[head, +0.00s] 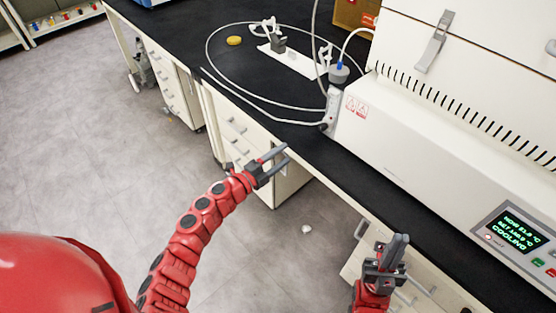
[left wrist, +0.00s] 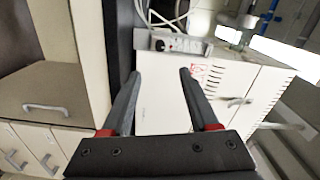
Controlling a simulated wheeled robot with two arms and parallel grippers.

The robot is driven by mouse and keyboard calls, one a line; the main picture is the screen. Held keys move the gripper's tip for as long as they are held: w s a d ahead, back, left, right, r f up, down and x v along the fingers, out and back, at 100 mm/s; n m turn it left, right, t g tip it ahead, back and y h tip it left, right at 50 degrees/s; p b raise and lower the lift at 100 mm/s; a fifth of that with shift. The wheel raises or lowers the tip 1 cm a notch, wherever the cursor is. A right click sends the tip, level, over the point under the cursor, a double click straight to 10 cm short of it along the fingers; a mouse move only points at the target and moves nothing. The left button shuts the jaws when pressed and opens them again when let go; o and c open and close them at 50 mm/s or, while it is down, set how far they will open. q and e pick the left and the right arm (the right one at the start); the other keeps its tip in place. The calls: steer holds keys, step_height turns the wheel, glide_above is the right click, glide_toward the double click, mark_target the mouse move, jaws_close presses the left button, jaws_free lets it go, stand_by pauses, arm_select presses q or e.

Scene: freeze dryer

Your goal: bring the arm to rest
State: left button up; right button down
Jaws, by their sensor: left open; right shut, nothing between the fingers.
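My left gripper (head: 281,158) is open and empty in the head view. It is held in front of the bench edge, by the drawers, at the end of my red left arm. Its two fingers show apart in the left wrist view (left wrist: 160,85) with nothing between them. My right gripper (head: 401,240) is at the lower right of the head view, in front of the bench below the white machine. Its fingers are together and hold nothing.
The black bench top (head: 190,40) carries a white freeze dryer (head: 410,130) with a lit display (head: 518,230), looped tubing, a white stand (head: 290,59) and a yellow round piece (head: 234,40). Drawer cabinets (head: 240,130) stand below. The grey floor (head: 80,140) at left is clear.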

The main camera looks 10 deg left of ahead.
arm_select(q)
steer(key=shift+s+a, duration=0.35)
steer(key=shift+s, duration=0.15)
